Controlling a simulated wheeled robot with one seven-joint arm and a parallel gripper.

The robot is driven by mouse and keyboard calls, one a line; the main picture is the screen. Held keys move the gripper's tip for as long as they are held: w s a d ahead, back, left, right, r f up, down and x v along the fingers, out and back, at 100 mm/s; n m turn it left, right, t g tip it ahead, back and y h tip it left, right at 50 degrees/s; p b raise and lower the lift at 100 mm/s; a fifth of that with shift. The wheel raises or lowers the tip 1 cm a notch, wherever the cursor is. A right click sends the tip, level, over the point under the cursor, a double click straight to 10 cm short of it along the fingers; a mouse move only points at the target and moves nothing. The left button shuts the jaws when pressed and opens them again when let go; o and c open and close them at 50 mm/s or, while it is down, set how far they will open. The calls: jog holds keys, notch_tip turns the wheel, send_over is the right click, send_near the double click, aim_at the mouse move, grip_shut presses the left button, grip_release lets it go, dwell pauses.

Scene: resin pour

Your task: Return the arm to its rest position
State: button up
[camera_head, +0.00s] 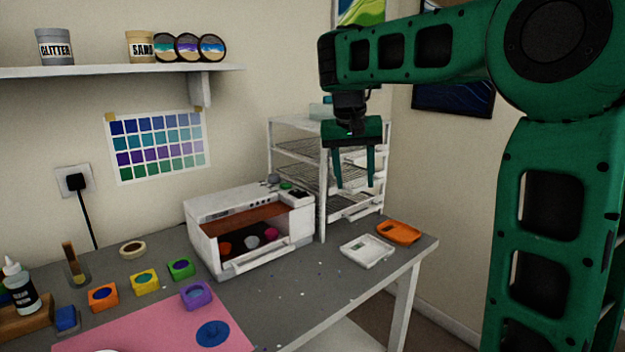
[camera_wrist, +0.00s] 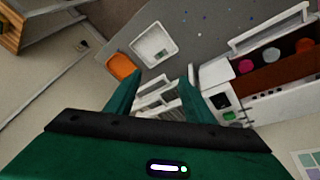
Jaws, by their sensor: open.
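My gripper (camera_head: 354,168) hangs from my green arm in front of the white drying rack (camera_head: 322,190) in the head view. Its two green fingers point down, spread apart, with nothing between them. In the wrist view my gripper (camera_wrist: 160,88) is also open and empty, above the rack and the table's right end. The arm is raised and bent, with the gripper well above the tabletop.
A white oven (camera_head: 215,250) with an open front holds several small coloured items. A white tray (camera_head: 367,251) and an orange tray (camera_head: 399,232) lie at the table's right end. Coloured pots, a pink mat (camera_head: 150,330) and a bottle (camera_head: 20,288) are at left.

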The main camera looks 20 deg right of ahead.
jog(key=s+d+f+g, duration=0.15)
jog(key=s+f, duration=0.25)
jog(key=s, duration=0.4)
jog(key=s+d+f+y, duration=0.1)
jog(key=s+d+f, duration=0.25)
jog(key=s, duration=0.45)
jog(key=s+d+f+g, duration=0.15)
jog(key=s+f, duration=0.25)
jog(key=s, duration=0.4)
jog(key=s+a+f+y, duration=0.2)
jog(key=s+f, duration=0.5)
jog(key=s, duration=0.3)
jog(key=shift+a+m+t, duration=0.2)
jog(key=shift+m+t, duration=0.1)
jog(key=shift+m, duration=0.1)
jog(key=shift+w+f, duration=0.2)
jog(key=shift+w, duration=0.5)
